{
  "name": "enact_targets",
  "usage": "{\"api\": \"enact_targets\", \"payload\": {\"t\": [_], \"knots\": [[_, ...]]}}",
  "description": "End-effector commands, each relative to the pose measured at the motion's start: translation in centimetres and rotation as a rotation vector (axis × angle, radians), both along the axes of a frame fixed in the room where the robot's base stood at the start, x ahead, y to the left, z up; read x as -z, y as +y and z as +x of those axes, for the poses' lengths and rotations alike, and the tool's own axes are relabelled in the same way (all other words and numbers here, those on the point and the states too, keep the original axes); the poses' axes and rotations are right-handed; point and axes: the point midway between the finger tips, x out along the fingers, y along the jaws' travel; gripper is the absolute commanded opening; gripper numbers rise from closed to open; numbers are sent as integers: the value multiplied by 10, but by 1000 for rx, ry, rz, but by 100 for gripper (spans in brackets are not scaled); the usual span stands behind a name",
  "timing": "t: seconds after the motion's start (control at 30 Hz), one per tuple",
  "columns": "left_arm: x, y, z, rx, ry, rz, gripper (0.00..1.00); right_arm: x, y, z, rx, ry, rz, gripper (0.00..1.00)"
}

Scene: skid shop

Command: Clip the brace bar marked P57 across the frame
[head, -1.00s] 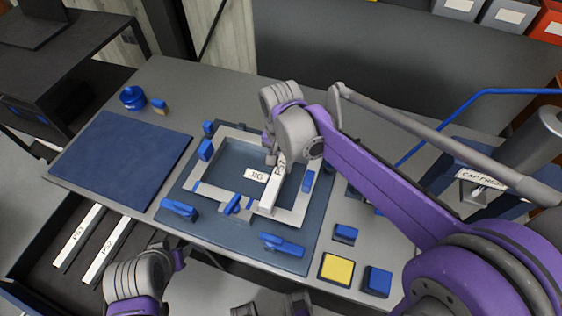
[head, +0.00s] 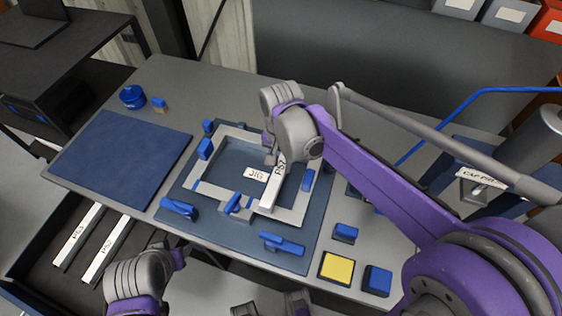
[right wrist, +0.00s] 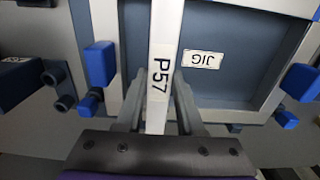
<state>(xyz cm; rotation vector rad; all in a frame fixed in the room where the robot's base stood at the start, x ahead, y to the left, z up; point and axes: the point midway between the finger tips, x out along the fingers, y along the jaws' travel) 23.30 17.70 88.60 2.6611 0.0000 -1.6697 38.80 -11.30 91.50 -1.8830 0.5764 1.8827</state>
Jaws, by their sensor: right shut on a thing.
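The white brace bar marked P57 (head: 271,190) is over the right part of the pale frame (head: 293,214). Its near end is by the frame's near rail; I cannot tell whether it touches. My right gripper (head: 276,160) is shut on the bar, with a finger on each side. In the right wrist view the bar (right wrist: 166,35) runs upward from between the fingers (right wrist: 157,95), its P57 label readable. The frame lies on a blue jig plate with blue clamps (head: 283,244) around it. My left gripper (head: 178,258) barely shows at the bottom left.
Two other white bars (head: 107,249) lie in the open drawer at the front left. A blue mat (head: 120,160) covers the table's left. A yellow-topped block (head: 337,268) and blue blocks (head: 377,281) are at the front right. A blue round container (head: 132,97) stands behind the mat.

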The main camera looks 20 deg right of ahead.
Motion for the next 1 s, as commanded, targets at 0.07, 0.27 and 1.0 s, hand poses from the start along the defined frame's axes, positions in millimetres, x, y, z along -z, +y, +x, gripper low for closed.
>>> {"api": "enact_targets", "payload": {"t": [0.07, 0.27, 1.0], "knots": [[0, 0, 0, 0, 0, 0, 47, 0, 0, 0, 0, 0, 0, 0], [1, 0, 0, 0, 0, 0, 47, 2, 0, 0, 0, 0, 0, 0], [8, 0, -2, 0, 3, 0, 47, 12, 0, 0, 0, 0, 0, 0]]}}
